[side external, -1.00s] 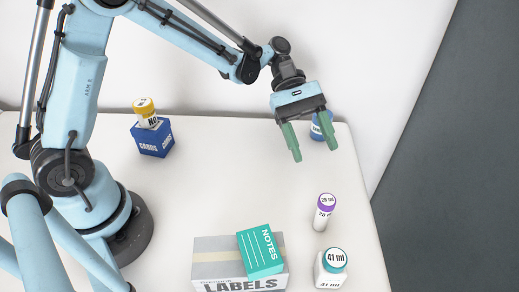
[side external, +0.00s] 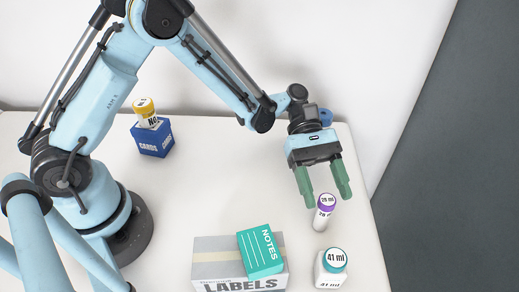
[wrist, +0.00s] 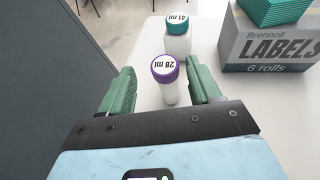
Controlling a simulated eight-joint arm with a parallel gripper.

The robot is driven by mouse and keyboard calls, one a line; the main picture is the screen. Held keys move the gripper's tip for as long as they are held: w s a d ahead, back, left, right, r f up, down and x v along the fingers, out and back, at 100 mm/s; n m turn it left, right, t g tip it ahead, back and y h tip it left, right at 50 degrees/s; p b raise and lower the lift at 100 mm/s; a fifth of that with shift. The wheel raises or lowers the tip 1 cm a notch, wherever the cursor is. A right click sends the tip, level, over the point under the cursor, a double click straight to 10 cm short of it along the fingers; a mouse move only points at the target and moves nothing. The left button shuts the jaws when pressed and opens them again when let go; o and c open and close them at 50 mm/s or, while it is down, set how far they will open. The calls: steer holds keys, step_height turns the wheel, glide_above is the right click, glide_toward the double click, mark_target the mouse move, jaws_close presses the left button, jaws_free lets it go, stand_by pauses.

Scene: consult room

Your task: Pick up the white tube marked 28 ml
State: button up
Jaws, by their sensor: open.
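The white tube marked 28 ml (side external: 323,217) stands upright near the right edge of the table, with a purple cap. In the wrist view the tube (wrist: 170,93) shows between the two fingers, beyond the gripper body. My gripper (side external: 328,203) is open and empty, its green fingers pointing down just above and around the tube's cap in the side view. The wrist view shows the fingers (wrist: 163,88) apart on either side of the tube, with no visible contact on it. Part of the tube's lower body is hidden by the gripper in the wrist view.
A white bottle with a teal cap marked 41 ml (side external: 331,268) stands close to the tube, toward the front. A LABELS box (side external: 213,268) with a teal NOTES box (side external: 261,251) on it is to the left. A blue object (side external: 326,117) is partly hidden behind my wrist.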

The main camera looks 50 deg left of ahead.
mark_target(330, 211)
steer(key=x, duration=0.4)
steer(key=shift+s+d+f, duration=0.15)
steer(key=shift+s+f, duration=0.1)
steer(key=shift+s, duration=0.2)
steer(key=c, duration=1)
steer(key=shift+c, duration=0.2)
steer(key=shift+r, duration=0.15)
